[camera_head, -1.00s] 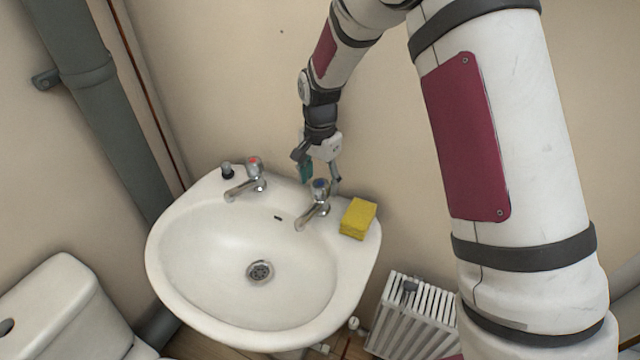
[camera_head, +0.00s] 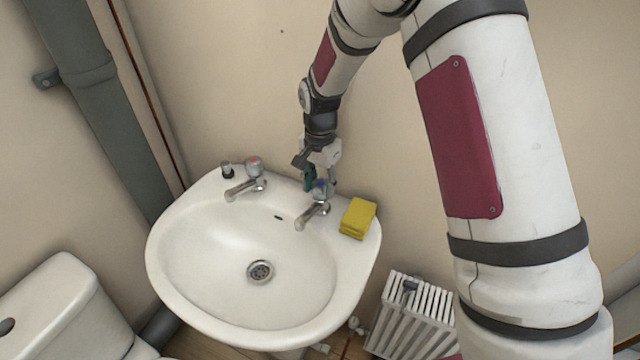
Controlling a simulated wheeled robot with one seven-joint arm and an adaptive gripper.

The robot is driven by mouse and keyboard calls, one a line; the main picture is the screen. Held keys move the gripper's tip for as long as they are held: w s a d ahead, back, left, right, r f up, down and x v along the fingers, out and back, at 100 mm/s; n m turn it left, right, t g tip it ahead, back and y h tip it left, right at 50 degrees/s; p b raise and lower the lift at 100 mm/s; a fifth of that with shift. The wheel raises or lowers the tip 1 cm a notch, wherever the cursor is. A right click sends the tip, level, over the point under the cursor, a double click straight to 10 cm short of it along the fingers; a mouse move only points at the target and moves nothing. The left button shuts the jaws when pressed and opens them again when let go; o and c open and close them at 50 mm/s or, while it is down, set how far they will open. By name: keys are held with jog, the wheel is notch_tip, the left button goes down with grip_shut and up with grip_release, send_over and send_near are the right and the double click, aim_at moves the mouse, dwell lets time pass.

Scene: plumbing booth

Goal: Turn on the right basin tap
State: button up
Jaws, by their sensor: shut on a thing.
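The right basin tap (camera_head: 313,213) is chrome with a blue-marked knob and stands at the back right of the white basin (camera_head: 180,290). My gripper (camera_head: 321,184) reaches down from above and is shut on the knob of this tap. The fingers partly hide the knob. The left basin tap (camera_head: 247,186), with a red-marked knob, stands apart to the left. No water shows at either spout.
A yellow sponge (camera_head: 358,218) lies on the basin rim just right of the right tap. A small dark-based item (camera_head: 227,170) stands by the left tap. A white radiator (camera_head: 412,318) is at lower right, a toilet cistern (camera_head: 60,310) at lower left. The wall is close behind the taps.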

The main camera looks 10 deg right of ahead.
jog(key=shift+n, duration=0.3)
jog(key=n+b, duration=0.1)
jog(key=n, duration=0.3)
jog(key=shift+d+n, duration=0.1)
jog(key=shift+n, duration=0.3)
jog(key=n, duration=0.6)
jog(key=shift+d+b, duration=0.1)
jog(key=shift+b, duration=0.2)
jog(key=n, duration=0.5)
jog(key=shift+n, duration=0.4)
jog(key=n, duration=0.5)
jog(key=shift+w+d+n, duration=0.1)
jog(key=shift+n, duration=0.2)
jog(key=o, duration=1.2)
jog(key=shift+c, duration=0.2)
